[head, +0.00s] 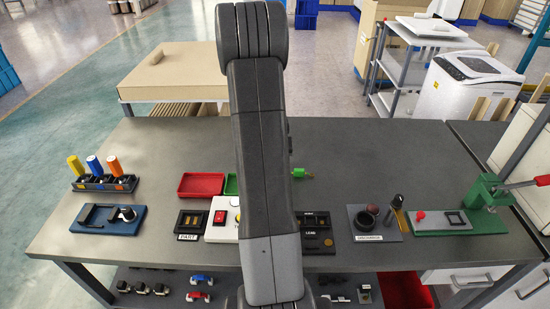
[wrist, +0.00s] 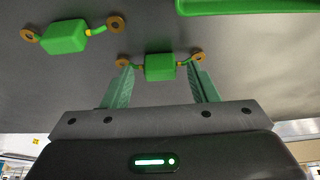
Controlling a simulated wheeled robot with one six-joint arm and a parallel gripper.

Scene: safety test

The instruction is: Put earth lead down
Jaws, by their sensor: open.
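Two green earth leads, each a green block with a brown ring at either end, show in the wrist view on the grey bench top. One lead (wrist: 160,67) lies between the two fingertips of my gripper (wrist: 163,76), which is open around its block. I cannot tell whether the fingers touch it. The other lead (wrist: 63,37) lies to the left, clear of the fingers. In the head view, part of a green lead (head: 298,172) shows just right of my arm. My gripper is hidden behind my arm there.
A red tray (head: 201,184) and a mostly hidden green tray (head: 231,184) stand left of my arm. Dark and coloured fixtures line the bench front, with a green press (head: 487,190) at right. The back of the bench (head: 350,145) is clear.

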